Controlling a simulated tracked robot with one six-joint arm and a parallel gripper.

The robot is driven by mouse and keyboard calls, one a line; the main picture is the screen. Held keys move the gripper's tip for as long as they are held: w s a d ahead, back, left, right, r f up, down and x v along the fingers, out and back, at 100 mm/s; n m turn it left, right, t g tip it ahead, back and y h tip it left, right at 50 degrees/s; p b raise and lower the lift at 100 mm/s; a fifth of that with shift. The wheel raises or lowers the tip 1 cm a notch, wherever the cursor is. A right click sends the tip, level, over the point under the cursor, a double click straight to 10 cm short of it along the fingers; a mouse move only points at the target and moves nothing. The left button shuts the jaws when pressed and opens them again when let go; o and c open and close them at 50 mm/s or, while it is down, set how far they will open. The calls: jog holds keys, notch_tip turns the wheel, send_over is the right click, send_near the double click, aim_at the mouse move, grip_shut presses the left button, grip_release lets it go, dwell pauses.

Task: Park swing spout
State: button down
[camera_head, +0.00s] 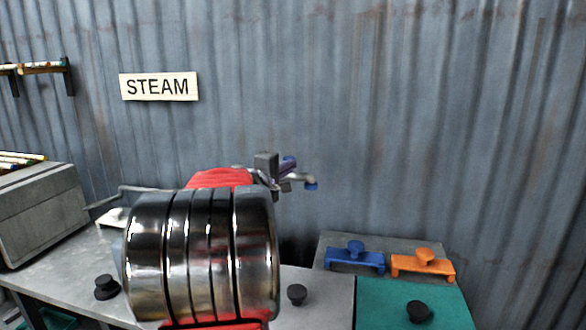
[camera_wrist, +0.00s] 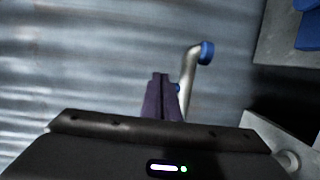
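The swing spout (camera_wrist: 190,80) is a bent metallic pipe with a blue end cap, just right of my fingers in the wrist view. In the head view the spout (camera_head: 301,179) pokes out right of my arm, its blue tip pointing down. My gripper (camera_wrist: 160,76) has dark purple fingers side by side with almost no gap. A small blue part shows at the right finger's edge. I cannot tell whether the fingers touch the spout. In the head view my arm hides most of the gripper (camera_head: 287,163) and the spout's base.
A blue clamp-like piece (camera_head: 355,257) and an orange one (camera_head: 423,264) sit on a grey block at right, behind a green mat (camera_head: 452,300). Black knobs (camera_head: 297,294) stand on the bench. A grey box (camera_head: 40,210) is at left. A STEAM sign (camera_head: 159,87) hangs on the corrugated wall.

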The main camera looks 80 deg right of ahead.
jog(key=shift+d, duration=0.15)
dwell(0.3)
jog(key=s+a, duration=0.2)
jog(key=a, duration=1.2)
jog(key=shift+r, duration=0.25)
dwell(0.4)
jog(key=shift+w+a, duration=0.1)
